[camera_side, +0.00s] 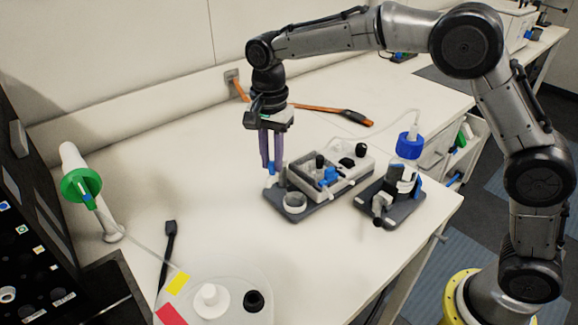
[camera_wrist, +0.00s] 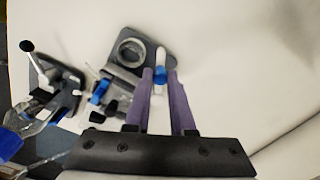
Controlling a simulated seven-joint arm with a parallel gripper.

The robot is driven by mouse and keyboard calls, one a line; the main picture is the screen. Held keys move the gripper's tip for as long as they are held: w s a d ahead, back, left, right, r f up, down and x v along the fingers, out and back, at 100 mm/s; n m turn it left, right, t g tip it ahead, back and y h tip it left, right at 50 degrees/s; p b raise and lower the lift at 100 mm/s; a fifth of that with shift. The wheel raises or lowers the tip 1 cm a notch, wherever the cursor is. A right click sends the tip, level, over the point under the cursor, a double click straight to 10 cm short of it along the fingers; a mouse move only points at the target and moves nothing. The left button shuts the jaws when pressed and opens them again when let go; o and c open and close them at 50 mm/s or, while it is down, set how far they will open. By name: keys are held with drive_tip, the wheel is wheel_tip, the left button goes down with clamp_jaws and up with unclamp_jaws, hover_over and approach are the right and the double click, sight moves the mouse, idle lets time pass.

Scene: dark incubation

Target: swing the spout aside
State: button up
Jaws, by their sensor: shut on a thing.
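The spout (camera_side: 271,180) is a small white piece with a blue part, at the front left corner of a white and dark grey device (camera_side: 345,180). My gripper (camera_side: 270,165) points down with its two purple fingers over it. In the wrist view the spout (camera_wrist: 160,54) shows white at the fingertips, with blue between the fingers of my gripper (camera_wrist: 160,74). The fingers are shut on it. A round white ring (camera_side: 294,200) sits on the device's dark base beside the spout; this ring also shows in the wrist view (camera_wrist: 131,51).
An orange-handled tool (camera_side: 340,114) lies behind. The table between is mostly clear.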

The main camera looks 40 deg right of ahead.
drive_tip(key=shift+w+a+m, duration=0.2)
drive_tip(key=shift+w+m, duration=0.2)
drive_tip(key=shift+m, duration=0.5)
drive_tip(key=shift+w+a+m, duration=0.1)
drive_tip(key=shift+w+m, duration=0.2)
drive_tip(key=shift+m, duration=0.4)
drive_tip(key=shift+w+m, duration=0.3)
drive_tip(key=shift+m, duration=0.4)
drive_tip(key=shift+w, duration=0.1)
drive_tip(key=shift+w+m, duration=0.55)
drive_tip(key=shift+m, duration=0.75)
drive_tip(key=o, duration=0.7)
drive_tip(key=shift+r, duration=0.1)
